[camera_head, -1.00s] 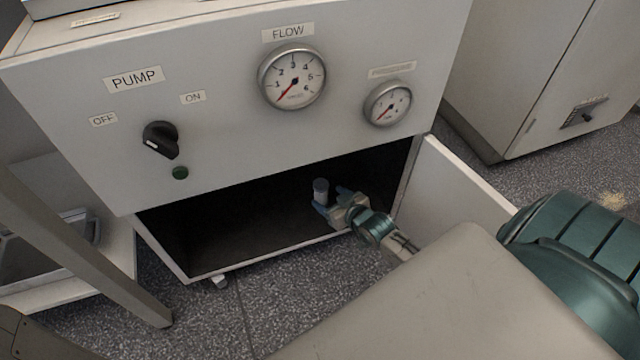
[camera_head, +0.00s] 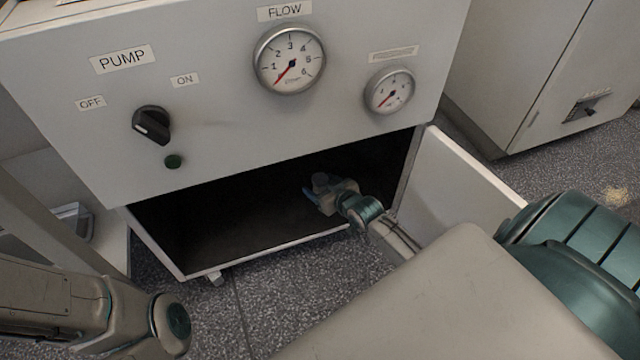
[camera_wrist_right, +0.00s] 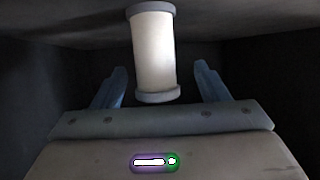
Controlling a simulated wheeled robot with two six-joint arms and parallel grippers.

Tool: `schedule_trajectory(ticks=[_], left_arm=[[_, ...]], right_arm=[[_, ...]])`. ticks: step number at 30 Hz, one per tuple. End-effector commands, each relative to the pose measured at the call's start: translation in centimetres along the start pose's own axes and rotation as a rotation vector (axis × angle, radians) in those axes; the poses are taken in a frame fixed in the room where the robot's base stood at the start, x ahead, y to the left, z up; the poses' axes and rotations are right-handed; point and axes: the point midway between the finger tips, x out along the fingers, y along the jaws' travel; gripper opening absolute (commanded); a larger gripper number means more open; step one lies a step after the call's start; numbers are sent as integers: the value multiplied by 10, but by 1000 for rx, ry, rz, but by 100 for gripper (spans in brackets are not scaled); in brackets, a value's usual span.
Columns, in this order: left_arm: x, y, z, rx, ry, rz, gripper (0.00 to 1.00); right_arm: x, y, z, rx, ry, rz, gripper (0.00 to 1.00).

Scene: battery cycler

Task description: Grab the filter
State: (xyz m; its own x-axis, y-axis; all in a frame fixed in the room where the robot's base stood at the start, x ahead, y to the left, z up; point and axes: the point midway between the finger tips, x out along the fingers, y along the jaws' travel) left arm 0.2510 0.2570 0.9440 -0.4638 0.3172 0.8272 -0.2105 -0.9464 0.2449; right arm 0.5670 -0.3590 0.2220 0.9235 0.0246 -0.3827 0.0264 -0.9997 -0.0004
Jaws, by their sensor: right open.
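The filter is a small white cylinder with grey end caps. In the right wrist view the filter (camera_wrist_right: 153,52) stands upright, slightly tilted in the picture, between the two blue fingers. My right gripper (camera_wrist_right: 160,85) is open, with a finger on each side of the filter and a visible gap on both sides. It also shows in the head view (camera_head: 322,190), reaching into the compartment. Part of my left arm shows at lower left, but its gripper is not visible.
The compartment (camera_head: 230,225) is otherwise dark and looks empty. Its open door (camera_head: 465,185) stands to the right of my right arm. The pump panel (camera_head: 215,100) with its knob and gauges overhangs the opening. A grey cabinet (camera_head: 540,80) stands at right.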

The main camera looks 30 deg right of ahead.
Motion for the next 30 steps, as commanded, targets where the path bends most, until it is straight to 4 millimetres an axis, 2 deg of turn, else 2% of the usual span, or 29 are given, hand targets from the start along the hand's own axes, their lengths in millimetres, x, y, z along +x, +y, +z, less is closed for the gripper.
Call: schedule_trajectory(ticks=[5, 9, 19, 26, 27, 30], left_arm=[[6, 1, -13, -41, 42, -27, 33], [-3, -1, -13, -36, 19, -24, 33], [-3, -1, -12, -36, 13, -24, 33], [-3, -1, -12, -36, 13, -24, 33], [-3, -1, -12, -36, 13, -24, 33], [-3, -1, -12, -36, 13, -24, 33]], right_arm=[[21, 5, 1, -1, 2, 1, 68], [36, 4, -1, 1, 2, 0, 68], [39, 4, -3, 0, 0, 0, 68], [39, 4, -3, 0, 0, 0, 22], [39, 4, -3, 0, 0, 0, 19], [39, 4, -3, 0, 0, 0, 19]])
